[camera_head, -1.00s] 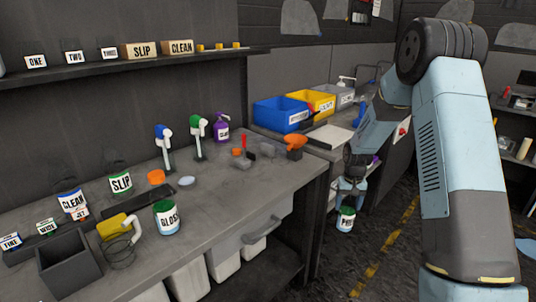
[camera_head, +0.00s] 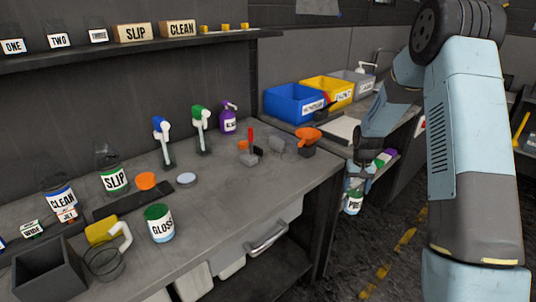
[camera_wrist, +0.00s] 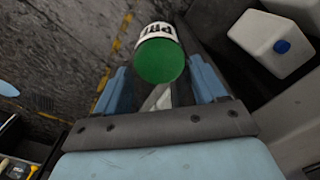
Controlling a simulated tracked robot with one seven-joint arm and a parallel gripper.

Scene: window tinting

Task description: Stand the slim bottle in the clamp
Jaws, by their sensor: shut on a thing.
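My gripper (camera_head: 354,186) is shut on a bottle with a green cap and a white label (camera_head: 353,203), its lettering partly readable as "PRE". It holds the bottle over the floor, off the right end of the bench. In the wrist view the green cap (camera_wrist: 160,62) shows between the blue fingers (camera_wrist: 160,88). A small grey block with a red upright handle (camera_head: 250,153) stands on the bench and may be the clamp; I cannot tell for certain.
Blue (camera_head: 293,102) and yellow (camera_head: 327,91) bins stand behind. Open floor lies right of the bench.

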